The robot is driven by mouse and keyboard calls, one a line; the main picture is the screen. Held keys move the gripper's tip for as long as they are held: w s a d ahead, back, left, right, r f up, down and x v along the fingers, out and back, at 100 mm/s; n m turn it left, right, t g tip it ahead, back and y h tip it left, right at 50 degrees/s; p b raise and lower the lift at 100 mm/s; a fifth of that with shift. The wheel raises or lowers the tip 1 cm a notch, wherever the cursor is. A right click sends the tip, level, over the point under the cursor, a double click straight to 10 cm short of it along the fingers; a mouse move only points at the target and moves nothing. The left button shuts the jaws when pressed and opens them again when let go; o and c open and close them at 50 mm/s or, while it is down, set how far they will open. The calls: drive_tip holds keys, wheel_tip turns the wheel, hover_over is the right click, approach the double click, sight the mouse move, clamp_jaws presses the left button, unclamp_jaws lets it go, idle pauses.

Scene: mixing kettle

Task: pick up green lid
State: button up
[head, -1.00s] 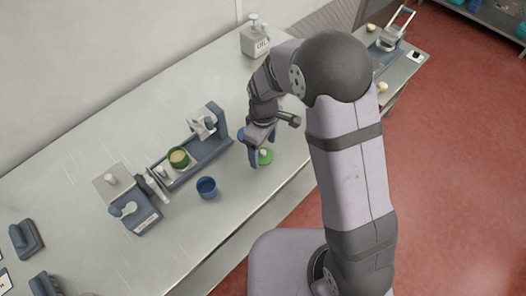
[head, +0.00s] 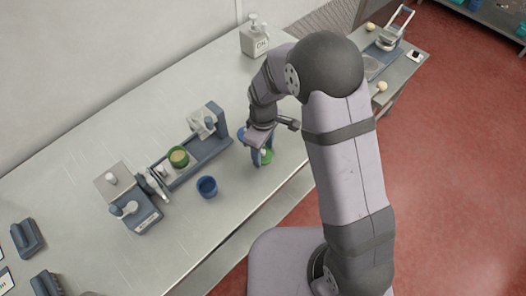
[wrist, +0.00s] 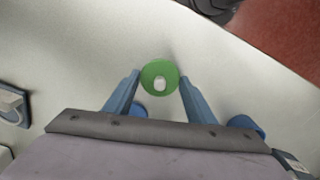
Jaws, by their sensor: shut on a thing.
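The green lid (head: 266,159) with a pale knob is at the right part of the steel table, partly hidden by my gripper (head: 261,157) in the head view. In the wrist view the green lid (wrist: 150,70) sits between the tips of my two blue fingers (wrist: 160,80). My gripper is shut on it, with one finger on each side of its rim. I cannot tell whether the lid still touches the table.
A blue lid (head: 241,134) shows partly behind my gripper. An oil dispenser (head: 254,42) stands at the back.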

sight(263, 151)
drive_tip(key=shift+r, duration=0.15)
wheel_tip(263, 151, up, 10)
drive_tip(key=b, duration=0.3)
drive_tip(key=s+a+r+p, duration=0.2)
drive_tip(key=s+a+p, duration=0.15)
drive_tip(key=a, duration=0.35)
drive_tip(key=s+a+r+p, duration=0.2)
drive_tip(key=s+a, duration=0.2)
drive_tip(key=a, duration=0.4)
drive_tip(key=w+a+f+n+p, duration=0.1)
drive_tip(key=w+a+n, duration=0.3)
drive_tip(key=a, duration=0.6)
drive_tip(key=shift+w+a+n+p, duration=0.25)
drive_tip(key=shift+w+n+p, duration=0.15)
drive_tip(key=shift+n, duration=0.6)
drive_tip(key=shift+f, duration=0.1)
drive_tip(key=shift+f+b, duration=1.95)
drive_tip(key=shift+f, duration=0.9)
drive_tip(key=shift+f+p, duration=0.3)
drive_tip(key=shift+f, duration=0.25)
